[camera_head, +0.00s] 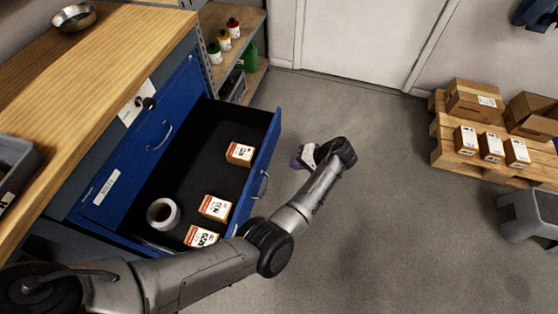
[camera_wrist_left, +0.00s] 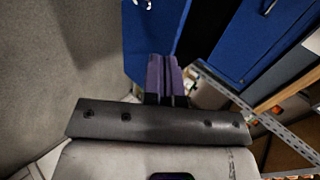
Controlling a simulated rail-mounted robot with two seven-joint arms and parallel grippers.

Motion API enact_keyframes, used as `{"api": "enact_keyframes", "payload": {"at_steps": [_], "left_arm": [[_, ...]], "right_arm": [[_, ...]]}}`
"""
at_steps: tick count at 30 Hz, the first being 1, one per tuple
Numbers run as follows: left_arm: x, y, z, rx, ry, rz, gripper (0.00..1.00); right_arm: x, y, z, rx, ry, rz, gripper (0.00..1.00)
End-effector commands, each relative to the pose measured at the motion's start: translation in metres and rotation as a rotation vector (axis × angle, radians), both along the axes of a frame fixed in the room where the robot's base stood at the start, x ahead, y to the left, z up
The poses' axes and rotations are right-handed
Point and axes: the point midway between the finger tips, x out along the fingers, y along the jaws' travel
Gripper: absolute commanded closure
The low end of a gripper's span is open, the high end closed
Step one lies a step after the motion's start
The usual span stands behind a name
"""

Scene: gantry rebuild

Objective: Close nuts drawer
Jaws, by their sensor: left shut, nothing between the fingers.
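A blue drawer (camera_head: 268,150) stands pulled far out of the workbench cabinet, with a black inside. Its front panel carries a silver handle (camera_head: 264,184), and the panel also shows in the left wrist view (camera_wrist_left: 152,42). Three small labelled boxes and a white tape roll (camera_head: 162,214) lie in the drawer. My left gripper (camera_head: 298,160) is shut and empty, outside the drawer and a little to the right of its front panel. Its purple fingers (camera_wrist_left: 165,76) show in the left wrist view, pointing toward the blue panel. I cannot tell whether they touch it. My right gripper is out of view.
Another closed blue drawer front (camera_head: 150,135) sits under the wooden bench top (camera_head: 110,70). A shelf with bottles (camera_head: 227,40) stands behind the open drawer. A pallet with boxes (camera_head: 440,150) and a grey stool (camera_head: 525,212) are at the right. The floor between is clear.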

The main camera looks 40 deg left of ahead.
Motion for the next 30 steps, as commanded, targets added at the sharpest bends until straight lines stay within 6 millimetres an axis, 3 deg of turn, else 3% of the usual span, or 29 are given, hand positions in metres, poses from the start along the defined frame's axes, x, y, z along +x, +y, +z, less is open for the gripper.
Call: {"api": "enact_keyframes", "payload": {"at_steps": [17,24,30], "left_arm": [[-0.023,0.069,-0.07,-0.001,-0.003,0.003,1.0],[-0.031,0.095,-0.066,-0.001,-0.004,0.002,1.0],[-0.033,0.103,-0.065,-0.002,-0.003,0.001,1.0]], "right_arm": [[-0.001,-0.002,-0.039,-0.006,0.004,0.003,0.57],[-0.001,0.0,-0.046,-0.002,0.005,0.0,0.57],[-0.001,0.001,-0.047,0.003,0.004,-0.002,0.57]]}}
